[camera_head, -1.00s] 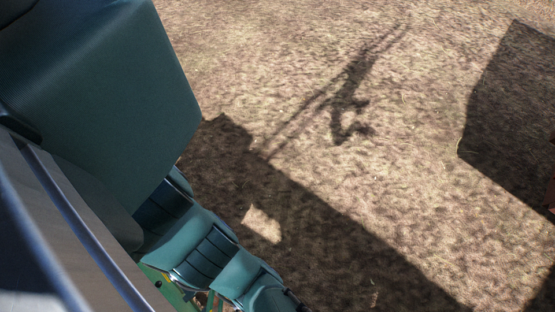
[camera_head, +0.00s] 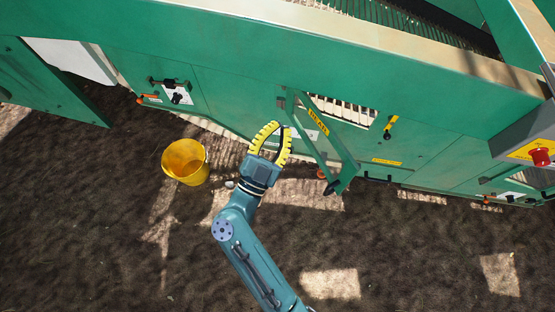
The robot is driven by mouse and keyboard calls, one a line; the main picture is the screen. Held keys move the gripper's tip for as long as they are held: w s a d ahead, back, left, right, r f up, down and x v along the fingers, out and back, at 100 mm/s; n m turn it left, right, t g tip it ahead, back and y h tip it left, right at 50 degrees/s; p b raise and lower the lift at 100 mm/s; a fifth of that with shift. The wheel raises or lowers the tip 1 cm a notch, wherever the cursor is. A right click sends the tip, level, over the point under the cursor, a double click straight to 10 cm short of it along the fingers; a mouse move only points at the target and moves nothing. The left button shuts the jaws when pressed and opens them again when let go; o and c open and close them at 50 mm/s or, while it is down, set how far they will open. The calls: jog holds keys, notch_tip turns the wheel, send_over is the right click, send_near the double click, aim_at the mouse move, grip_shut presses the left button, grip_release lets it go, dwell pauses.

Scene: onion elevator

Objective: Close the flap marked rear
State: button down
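The green flap with the yellow REAR label (camera_head: 319,122) stands open, sticking out from the side of the green machine. Its lower outer end, with a dark latch, hangs out over the ground. The slatted opening (camera_head: 345,110) shows to its right. My gripper (camera_head: 280,128), with yellow ribbed fingers, is just left of the flap near the machine wall. Its fingers are apart with a gap between them, and I see nothing held. I cannot tell whether the right finger touches the flap.
A yellow bucket (camera_head: 186,161) stands on the ground left of my gripper. Another large green panel (camera_head: 45,85) sticks out at the far left. A grey control box with a red button (camera_head: 540,157) is at the right.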

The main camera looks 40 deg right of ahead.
jog(key=s+d+f+g+y+b, duration=0.1)
jog(key=s+f+g+b, duration=0.25)
jog(key=f, duration=0.75)
jog(key=s+d+f+g+y+b, duration=0.15)
jog(key=s+f+g, duration=0.25)
jog(key=f, duration=0.7)
jog(key=g+y+b, duration=0.1)
jog(key=g+b, duration=0.3)
jog(key=b, duration=0.4)
send_near(344, 186)
jog(key=shift+m, duration=0.4)
jog(key=d+r, duration=0.1)
jog(key=d, duration=0.1)
jog(key=s+d+r, duration=0.1)
jog(key=d, duration=0.2)
jog(key=d+r, duration=0.1)
jog(key=d, duration=0.1)
jog(key=shift+s+d, duration=0.3)
jog(key=shift+s, duration=0.1)
jog(key=shift+d+r, duration=0.1)
jog(key=shift+d, duration=0.15)
jog(key=shift+d, duration=0.1)
